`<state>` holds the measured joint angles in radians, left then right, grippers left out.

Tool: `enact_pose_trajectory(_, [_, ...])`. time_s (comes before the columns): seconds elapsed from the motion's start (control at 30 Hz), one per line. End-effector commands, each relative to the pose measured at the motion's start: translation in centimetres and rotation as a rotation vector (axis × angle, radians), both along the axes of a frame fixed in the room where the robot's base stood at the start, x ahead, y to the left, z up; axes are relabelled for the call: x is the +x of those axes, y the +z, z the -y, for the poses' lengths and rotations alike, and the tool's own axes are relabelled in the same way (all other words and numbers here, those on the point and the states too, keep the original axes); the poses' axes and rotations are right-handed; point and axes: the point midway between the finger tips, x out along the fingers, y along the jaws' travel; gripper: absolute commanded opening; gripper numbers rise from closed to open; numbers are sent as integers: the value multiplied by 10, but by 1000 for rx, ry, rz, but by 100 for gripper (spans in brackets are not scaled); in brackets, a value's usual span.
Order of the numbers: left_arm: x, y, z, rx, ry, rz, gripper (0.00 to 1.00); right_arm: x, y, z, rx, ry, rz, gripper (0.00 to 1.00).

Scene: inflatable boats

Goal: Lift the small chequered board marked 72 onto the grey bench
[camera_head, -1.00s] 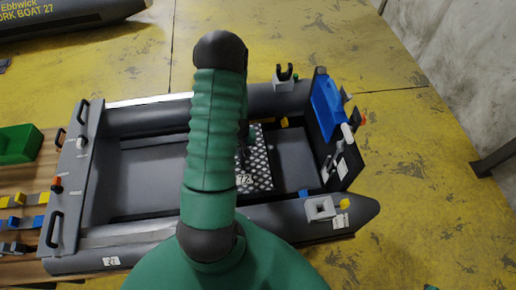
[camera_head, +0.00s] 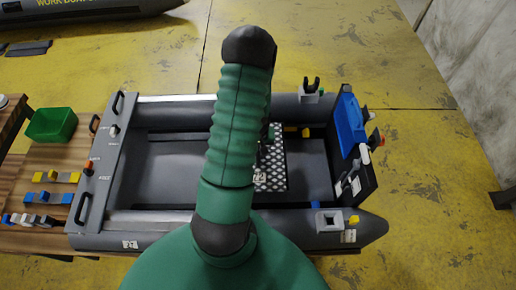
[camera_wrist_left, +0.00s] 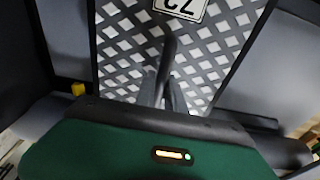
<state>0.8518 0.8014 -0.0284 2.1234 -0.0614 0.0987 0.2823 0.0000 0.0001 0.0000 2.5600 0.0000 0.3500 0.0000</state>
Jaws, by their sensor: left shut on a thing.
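The small chequered board (camera_head: 277,172), dark with pale diamonds, lies inside the grey inflatable boat, partly hidden by my left arm in the head view. In the left wrist view the board (camera_wrist_left: 215,50) fills the middle, with its white 72 plate (camera_wrist_left: 181,8) upside down at the top edge. My left gripper (camera_wrist_left: 165,88) is over the board, its dark fingers shut on what looks like the board's handle; the grip itself is hard to make out. Flat grey surfaces (camera_head: 180,165) lie beside the board; I cannot tell which is the bench. My right gripper is not in view.
A blue panel (camera_head: 350,125) and grey mounts (camera_head: 329,221) stand at the boat's right end. A grey crosspiece with handles (camera_head: 100,170) spans its left end. A wooden table with a green bin (camera_head: 51,124) is at left. Yellow floor lies around.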

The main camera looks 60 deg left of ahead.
Motion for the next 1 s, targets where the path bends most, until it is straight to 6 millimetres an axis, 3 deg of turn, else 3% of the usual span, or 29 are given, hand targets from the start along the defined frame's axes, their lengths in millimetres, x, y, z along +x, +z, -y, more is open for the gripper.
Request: enact_pose_trajectory(1.0, [1,73,-1,2,1,1,0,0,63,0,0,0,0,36])
